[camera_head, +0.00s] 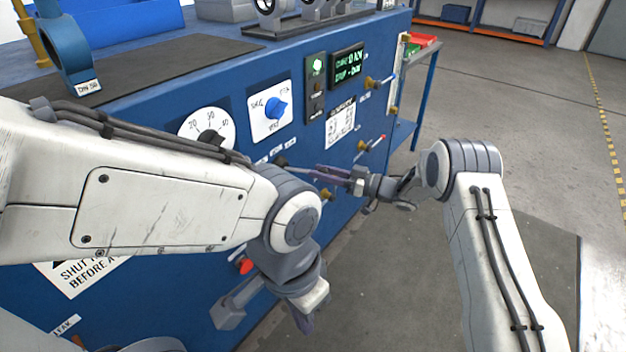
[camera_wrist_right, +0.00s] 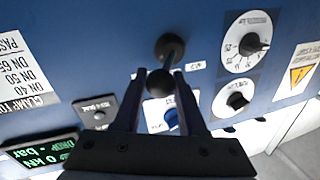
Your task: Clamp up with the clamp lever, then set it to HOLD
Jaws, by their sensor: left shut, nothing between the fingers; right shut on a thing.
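A black lever with a round ball knob (camera_wrist_right: 160,83), seemingly the clamp lever, stands out from a dark round mount (camera_wrist_right: 168,47) on the blue panel. My right gripper (camera_wrist_right: 158,76) is shut on this lever, with a finger on each side of the knob. In the head view my right gripper (camera_head: 320,172) is at the panel front, and the lever's dark rod (camera_head: 295,166) shows only in part. The label beside the mount is too small to read. My left gripper (camera_head: 308,316) is shut and empty, low in front of the panel.
The green-lit display (camera_head: 347,62) reads 0 kN in the wrist view (camera_wrist_right: 40,150). A blue selector knob (camera_head: 278,108) and a white dial (camera_head: 207,129) sit above. Brass valves with handles (camera_head: 372,142) are on the right. Open floor (camera_head: 530,170) lies right of the bench.

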